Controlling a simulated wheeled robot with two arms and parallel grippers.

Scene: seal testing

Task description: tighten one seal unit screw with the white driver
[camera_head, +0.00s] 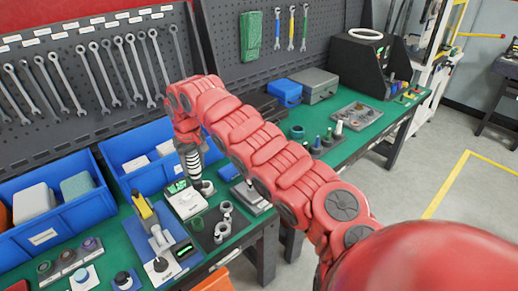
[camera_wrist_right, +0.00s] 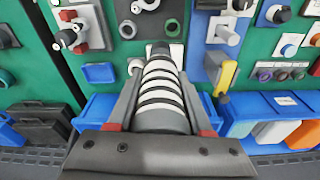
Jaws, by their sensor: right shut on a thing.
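My right gripper (camera_head: 188,145) points down over the green bench. In the right wrist view my right gripper (camera_wrist_right: 160,120) is shut on the ribbed white-and-dark driver (camera_wrist_right: 160,92); the driver also shows in the head view (camera_head: 194,166). The driver points down in the head view, beside a small white unit (camera_head: 184,203) with a green display, which may be the seal unit. A dark round post (camera_head: 207,188) stands just right of it. The driver's tip and any screw under it are hidden, so contact cannot be told. My left gripper is not in view.
Blue bins (camera_head: 57,206) stand left along the pegboard. A yellow-handled press (camera_head: 150,225) on a blue base stands left of the white unit. A dark plate (camera_head: 217,228) with grey rings lies to the right. Wrenches hang behind.

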